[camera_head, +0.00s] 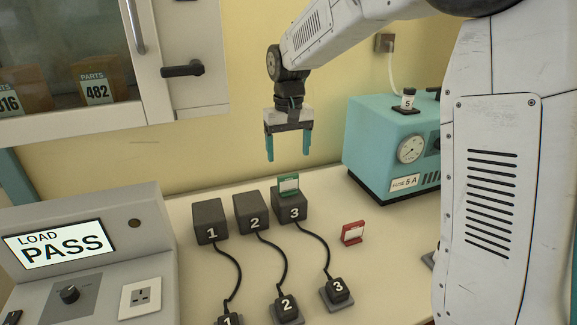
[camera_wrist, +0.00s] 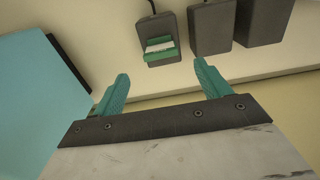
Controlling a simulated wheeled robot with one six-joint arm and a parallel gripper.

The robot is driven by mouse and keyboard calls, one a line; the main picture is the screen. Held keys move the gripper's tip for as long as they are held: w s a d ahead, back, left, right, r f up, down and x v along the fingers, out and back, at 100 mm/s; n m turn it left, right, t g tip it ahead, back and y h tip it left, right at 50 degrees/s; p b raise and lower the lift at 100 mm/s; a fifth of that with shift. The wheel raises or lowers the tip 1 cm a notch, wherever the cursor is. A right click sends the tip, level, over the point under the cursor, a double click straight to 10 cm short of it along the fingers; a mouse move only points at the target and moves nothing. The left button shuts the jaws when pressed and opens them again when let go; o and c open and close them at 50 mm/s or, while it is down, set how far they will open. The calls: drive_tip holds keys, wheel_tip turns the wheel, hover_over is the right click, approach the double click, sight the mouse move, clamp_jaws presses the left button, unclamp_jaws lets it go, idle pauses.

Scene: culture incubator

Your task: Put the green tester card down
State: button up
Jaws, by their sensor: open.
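The green tester card (camera_head: 289,184) is upright at the top of the dark block marked 3 (camera_head: 291,209), with its white label facing the front. It also shows in the wrist view as a green and white card (camera_wrist: 160,47) on that block (camera_wrist: 160,20). My gripper (camera_head: 287,158) hangs above and a little behind the card, fingers pointing down. Its two teal fingers are apart with nothing between them, and it does not touch the card. How deep the card sits in the block cannot be told.
Blocks 1 (camera_head: 210,221) and 2 (camera_head: 254,212) stand to the left, cabled to small plugs in front. A red card (camera_head: 352,232) stands on the bench at right. A teal instrument (camera_head: 385,145) is behind it. A grey console (camera_head: 95,250) reads LOAD PASS.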

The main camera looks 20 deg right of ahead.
drive_tip(key=s+d+r, duration=0.1)
drive_tip(key=s+r, duration=0.5)
drive_tip(key=s, duration=0.5)
drive_tip(key=s+d+f, duration=0.1)
drive_tip(key=s, duration=1.1)
drive_tip(key=s+d+f+t, duration=0.1)
drive_tip(key=s+f, duration=0.1)
drive_tip(key=s, duration=0.9)
drive_tip(key=shift+s+f, duration=0.2)
drive_tip(key=shift+s, duration=0.2)
